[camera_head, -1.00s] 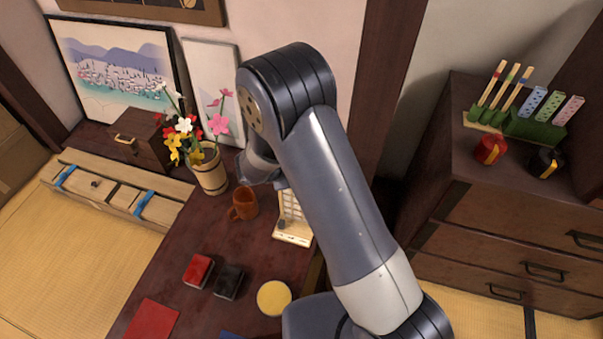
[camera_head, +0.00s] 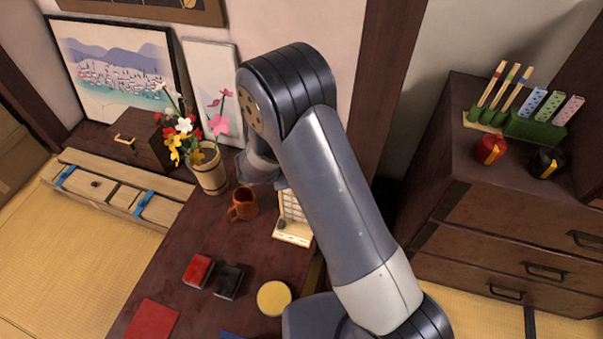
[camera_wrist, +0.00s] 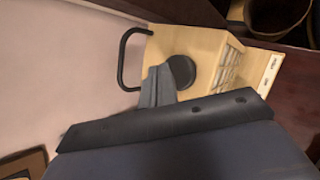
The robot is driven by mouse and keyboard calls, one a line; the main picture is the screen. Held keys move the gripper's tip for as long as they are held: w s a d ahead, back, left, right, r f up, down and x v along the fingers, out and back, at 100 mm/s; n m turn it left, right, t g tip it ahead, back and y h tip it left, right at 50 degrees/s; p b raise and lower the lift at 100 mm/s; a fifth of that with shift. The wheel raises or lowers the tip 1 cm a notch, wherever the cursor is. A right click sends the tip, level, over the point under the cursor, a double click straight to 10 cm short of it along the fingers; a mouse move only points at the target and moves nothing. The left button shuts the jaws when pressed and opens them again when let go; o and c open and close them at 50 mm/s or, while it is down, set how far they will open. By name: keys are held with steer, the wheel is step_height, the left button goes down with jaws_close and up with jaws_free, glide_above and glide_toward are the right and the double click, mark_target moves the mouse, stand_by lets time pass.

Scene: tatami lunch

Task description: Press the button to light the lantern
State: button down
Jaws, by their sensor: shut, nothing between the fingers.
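The lantern is a pale wooden box with a white latticed side (camera_head: 292,207) and stands on the dark table, partly hidden behind my arm. In the wrist view, its wooden top (camera_wrist: 207,47) carries a round black button (camera_wrist: 182,71), and a black handle (camera_wrist: 124,62) sticks out to the left. My gripper (camera_wrist: 158,72) is shut and empty. Its fingertips overlap the button's left edge in the wrist view; I cannot tell whether they touch it. In the head view the fingers are hidden. I see no clear glow from the lantern.
An orange-brown mug (camera_head: 243,204) stands just left of the lantern, and a flower vase (camera_head: 210,172) behind it. Red (camera_head: 198,271) and black (camera_head: 229,281) boxes and a yellow round thing (camera_head: 273,298) lie nearer. A wall (camera_wrist: 60,70) runs beside the lantern.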

steer(key=shift+f, duration=0.2)
steer(key=shift+f+b, duration=0.3)
steer(key=shift+b, duration=0.4)
steer(key=shift+f+b, duration=0.35)
steer(key=shift+b, duration=0.05)
stand_by(0.4)
steer(key=shift+r, duration=0.1)
steer(key=shift+r+p, duration=0.4)
steer(key=shift+r, duration=0.35)
steer(key=shift+r+p, duration=1.65)
steer(key=shift+r, duration=1.35)
